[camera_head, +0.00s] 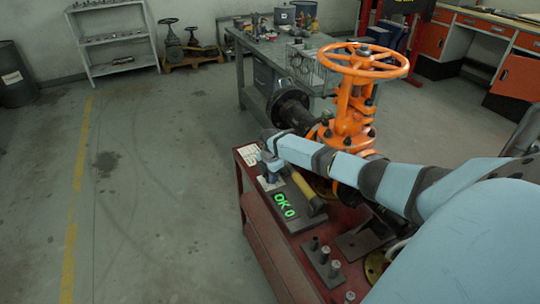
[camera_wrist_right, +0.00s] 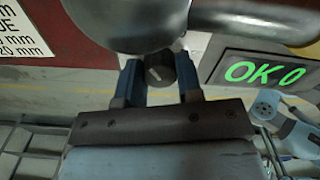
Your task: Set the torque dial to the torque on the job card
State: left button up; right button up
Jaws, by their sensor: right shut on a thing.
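The torque dial (camera_wrist_right: 160,72) is a small dark round knob with a pale mark, seen in the right wrist view. My right gripper (camera_wrist_right: 159,80) has one blue finger on each side of it and is shut on it. In the head view my right gripper (camera_head: 268,163) is low over the far left end of the red cart, and hides the dial. A dark display (camera_head: 287,205) beside it reads "OK 0" in green, also in the right wrist view (camera_wrist_right: 264,73). A white printed card (camera_wrist_right: 42,32) is partly cut off there; its torque cannot be read. My left gripper is not in view.
An orange valve with a handwheel (camera_head: 362,60) stands just behind my right arm. A tool with a yellow grip (camera_head: 305,190) lies beside the display. Several metal sockets (camera_head: 325,257) stand on the red cart (camera_head: 262,235). Floor left of the cart is clear.

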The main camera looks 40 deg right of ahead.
jog(key=n, duration=0.3)
pick_arm(q)
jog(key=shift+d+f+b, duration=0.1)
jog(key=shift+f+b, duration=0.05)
jog(key=shift+b, duration=0.15)
pick_arm(e)
jog(key=shift+n, duration=1.4)
jog(key=o, duration=0.9)
jog(key=shift+r, duration=0.1)
pick_arm(q)
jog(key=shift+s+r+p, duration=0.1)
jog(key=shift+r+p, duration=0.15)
jog(key=shift+p, duration=0.55)
pick_arm(e)
notch_tip(320, 180, up, 14)
jog(key=shift+a+f, duration=0.1)
jog(key=shift+f, duration=0.05)
